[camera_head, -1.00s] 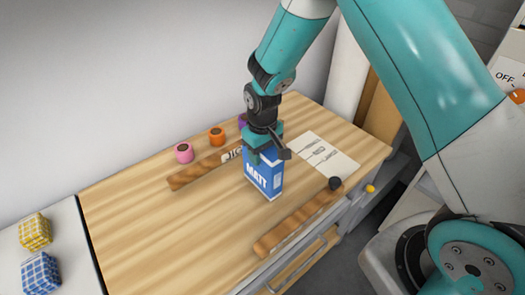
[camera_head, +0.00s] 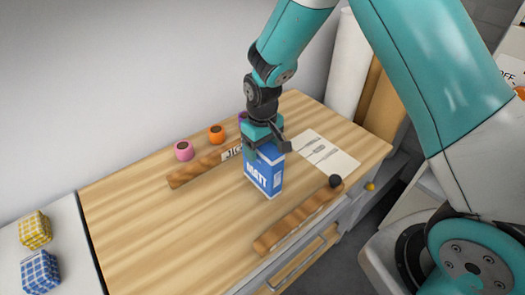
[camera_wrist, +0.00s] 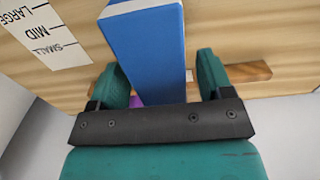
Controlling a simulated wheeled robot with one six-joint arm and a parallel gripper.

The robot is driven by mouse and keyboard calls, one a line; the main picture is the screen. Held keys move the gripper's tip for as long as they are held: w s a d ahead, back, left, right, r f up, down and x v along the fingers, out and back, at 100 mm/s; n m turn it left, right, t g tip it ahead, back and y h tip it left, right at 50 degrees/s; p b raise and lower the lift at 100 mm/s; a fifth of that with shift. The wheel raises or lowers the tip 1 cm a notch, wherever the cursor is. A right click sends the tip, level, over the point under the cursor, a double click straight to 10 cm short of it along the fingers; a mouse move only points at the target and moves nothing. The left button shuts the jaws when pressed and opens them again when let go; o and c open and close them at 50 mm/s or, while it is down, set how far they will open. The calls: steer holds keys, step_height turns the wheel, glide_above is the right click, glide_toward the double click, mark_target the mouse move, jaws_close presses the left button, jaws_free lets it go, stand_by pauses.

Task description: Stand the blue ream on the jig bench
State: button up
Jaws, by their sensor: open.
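The blue ream (camera_head: 264,174), a box-like block marked "MATT", stands upright on the wooden bench top (camera_head: 150,225). My gripper (camera_head: 266,142) is over its upper end. In the wrist view the ream (camera_wrist: 152,45) runs between the two open fingers of my gripper (camera_wrist: 163,78), with a small gap at each side. The fingers hide part of the ream's top in the head view.
A wooden bar (camera_head: 205,165) lies behind the ream and another (camera_head: 298,220) along the front edge. Pink (camera_head: 184,151) and orange (camera_head: 216,134) rolls stand at the back. A white size card (camera_head: 326,153) lies right. The bench's left part is clear.

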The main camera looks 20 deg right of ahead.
step_height(320, 180, up, 10)
steer(key=shift+f+b, duration=0.15)
steer(key=shift+b, duration=0.75)
steer(key=s+a+r+n+y, duration=0.1)
steer(key=s+r, duration=0.4)
steer(key=s, duration=0.7)
steer(key=s+a+r+n+y, duration=0.2)
steer(key=s+r, duration=0.4)
steer(key=s, duration=0.7)
steer(key=shift+a+r+y, duration=0.2)
steer(key=shift+a+y, duration=0.4)
steer(key=shift+a, duration=0.15)
